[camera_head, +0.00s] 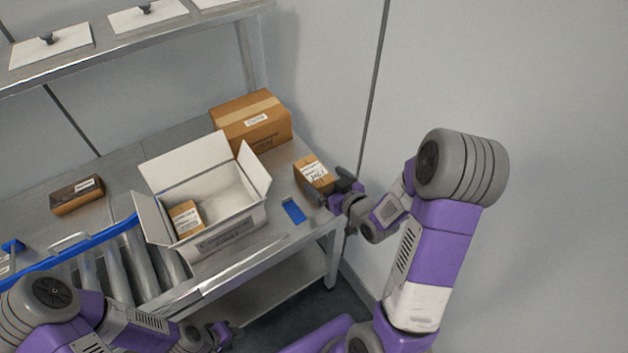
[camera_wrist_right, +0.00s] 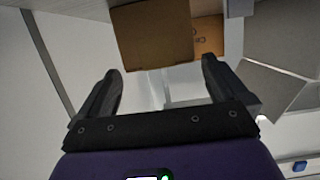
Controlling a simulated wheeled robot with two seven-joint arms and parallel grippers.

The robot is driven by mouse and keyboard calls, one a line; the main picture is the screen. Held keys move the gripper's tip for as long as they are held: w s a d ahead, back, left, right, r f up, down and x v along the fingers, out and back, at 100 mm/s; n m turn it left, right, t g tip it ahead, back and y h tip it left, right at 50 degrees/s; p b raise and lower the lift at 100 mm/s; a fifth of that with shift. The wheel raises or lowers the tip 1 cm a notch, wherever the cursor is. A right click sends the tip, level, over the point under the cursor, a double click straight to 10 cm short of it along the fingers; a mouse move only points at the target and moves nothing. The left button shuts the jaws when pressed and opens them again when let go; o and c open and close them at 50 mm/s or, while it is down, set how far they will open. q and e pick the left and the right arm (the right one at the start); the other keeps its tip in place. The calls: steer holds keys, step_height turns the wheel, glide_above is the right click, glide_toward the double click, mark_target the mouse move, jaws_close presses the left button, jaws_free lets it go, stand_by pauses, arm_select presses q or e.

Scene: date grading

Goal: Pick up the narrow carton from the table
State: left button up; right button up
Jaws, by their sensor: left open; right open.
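The narrow carton (camera_head: 313,174), brown with a white label on top, stands at the right end of the metal table (camera_head: 262,243). My right gripper (camera_head: 343,187) is open just at its right side. In the right wrist view the carton (camera_wrist_right: 155,38) lies ahead of the open gripper (camera_wrist_right: 160,66), with the fingertips near its close edge and no clear grip on it. My left gripper (camera_head: 217,336) is low at the bottom of the head view, below the table edge, and empty as far as I can see.
An open white box (camera_head: 225,230) with a small brown carton (camera_head: 186,217) inside stands left of the narrow carton. A larger brown box (camera_head: 250,122) is behind. A blue card (camera_head: 293,211) lies near the front edge.

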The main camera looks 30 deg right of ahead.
mark_target(318, 177)
steer(key=x, duration=0.5)
steer(key=shift+s+a+f+b, duration=0.1)
steer(key=shift+f+b, duration=0.1)
steer(key=shift+b, duration=0.2)
steer(key=c, duration=1.1)
